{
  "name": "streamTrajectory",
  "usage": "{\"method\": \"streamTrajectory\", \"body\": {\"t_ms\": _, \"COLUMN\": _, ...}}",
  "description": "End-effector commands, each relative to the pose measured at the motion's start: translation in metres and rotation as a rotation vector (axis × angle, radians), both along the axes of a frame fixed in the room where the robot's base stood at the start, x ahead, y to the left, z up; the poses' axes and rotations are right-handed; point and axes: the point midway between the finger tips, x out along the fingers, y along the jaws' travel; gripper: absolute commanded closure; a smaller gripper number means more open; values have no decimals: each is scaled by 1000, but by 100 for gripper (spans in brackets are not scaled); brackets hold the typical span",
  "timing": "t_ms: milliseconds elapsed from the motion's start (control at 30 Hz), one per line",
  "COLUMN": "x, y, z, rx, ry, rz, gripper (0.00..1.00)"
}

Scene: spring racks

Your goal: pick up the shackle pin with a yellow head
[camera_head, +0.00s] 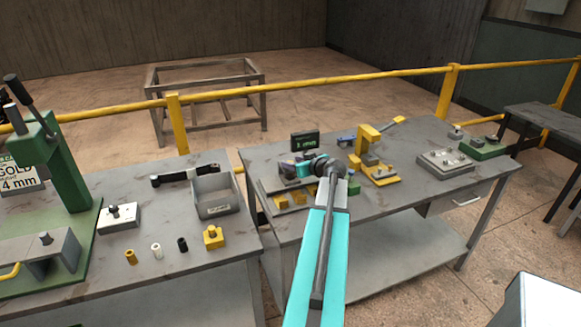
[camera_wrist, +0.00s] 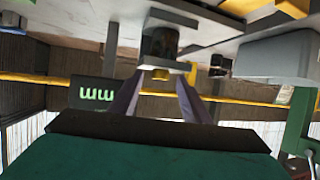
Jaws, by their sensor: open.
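My gripper (camera_head: 312,168) is above the left part of the right-hand bench, in front of a small dark display. In the wrist view, which looks upside down, its two fingers (camera_wrist: 160,101) are apart with nothing between them. A dark cylindrical piece (camera_wrist: 160,42) on a grey plate lies just beyond the fingertips, with yellow showing behind it. I cannot tell whether that yellow is a pin's head. I cannot identify the yellow-headed shackle pin for certain.
The dark display (camera_head: 305,142) stands close behind my gripper. A yellow fixture (camera_head: 370,155) is just right of it. A plate with several small pins (camera_head: 445,163) lies farther right. The left bench carries a grey bin (camera_head: 215,208) and a green press (camera_head: 62,165).

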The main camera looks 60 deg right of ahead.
Motion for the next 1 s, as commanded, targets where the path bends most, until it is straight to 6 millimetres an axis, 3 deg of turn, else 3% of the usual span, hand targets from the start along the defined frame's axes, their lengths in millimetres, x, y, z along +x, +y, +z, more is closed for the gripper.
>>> {"method": "streamTrajectory", "body": {"t_ms": 567, "x": 1, "y": -1, "z": -1, "rx": 0, "ry": 0, "rz": -1, "gripper": 57}}
{"method": "streamTrajectory", "body": {"t_ms": 833, "x": 0, "y": -1, "z": -1, "rx": 0, "ry": 0, "rz": -1, "gripper": 99}}
{"method": "streamTrajectory", "body": {"t_ms": 1000, "x": 0, "y": -1, "z": 0, "rx": 0, "ry": -1, "rz": -1, "gripper": 100}}
